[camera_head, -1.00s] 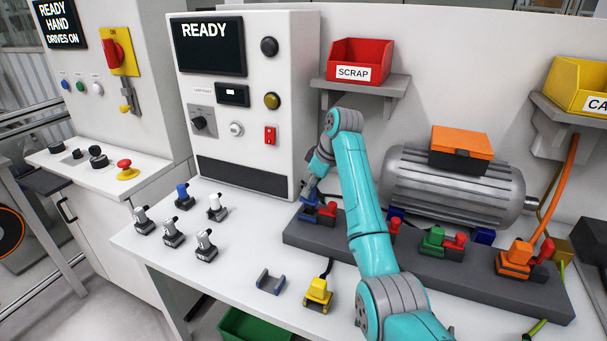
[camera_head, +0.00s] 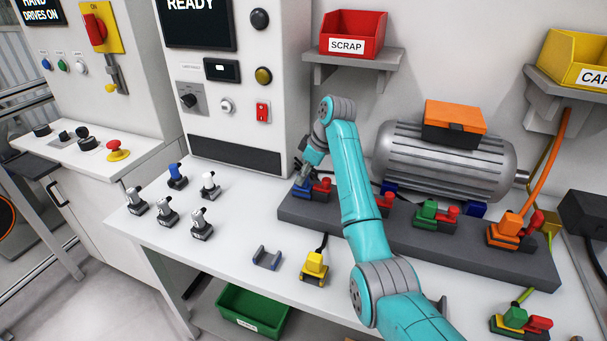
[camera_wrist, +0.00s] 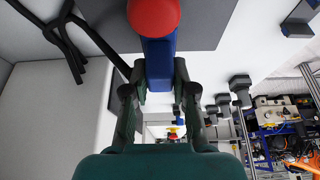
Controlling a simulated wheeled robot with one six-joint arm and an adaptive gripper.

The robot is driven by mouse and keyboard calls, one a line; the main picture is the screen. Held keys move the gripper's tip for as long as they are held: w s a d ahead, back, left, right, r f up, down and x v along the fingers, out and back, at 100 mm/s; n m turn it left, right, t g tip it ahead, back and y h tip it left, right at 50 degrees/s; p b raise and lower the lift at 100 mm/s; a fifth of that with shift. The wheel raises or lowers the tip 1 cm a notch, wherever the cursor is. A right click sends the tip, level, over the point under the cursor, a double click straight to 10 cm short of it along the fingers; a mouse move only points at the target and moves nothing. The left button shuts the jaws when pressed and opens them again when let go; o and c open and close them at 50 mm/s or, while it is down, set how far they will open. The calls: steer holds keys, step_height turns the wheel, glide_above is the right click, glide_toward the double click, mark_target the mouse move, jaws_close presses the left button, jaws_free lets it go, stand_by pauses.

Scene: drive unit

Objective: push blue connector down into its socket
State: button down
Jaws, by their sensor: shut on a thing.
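The blue connector (camera_head: 301,192) is at the left end of the long dark grey socket block (camera_head: 400,235), beside a red lever (camera_head: 322,186). My gripper (camera_head: 307,177) reaches down to it from above, and my arm partly hides the spot. In the wrist view, my gripper (camera_wrist: 158,88) has its two fingers on either side of the blue connector (camera_wrist: 160,62), shut on it. The round red lever knob (camera_wrist: 154,15) is just beyond it. I cannot tell how deep the connector sits in its socket.
Green (camera_head: 428,212) and orange (camera_head: 508,228) connectors with red levers stand further right on the block, before a grey motor (camera_head: 445,165). A yellow connector (camera_head: 314,266) and an empty holder (camera_head: 267,257) lie in front. Several small switch-like parts (camera_head: 165,212) stand at left.

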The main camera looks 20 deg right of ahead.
stand_by(0.3)
steer(key=c, duration=0.9)
jaws_free()
steer(key=shift+f, duration=0.1)
steer(key=shift+o, duration=0.2)
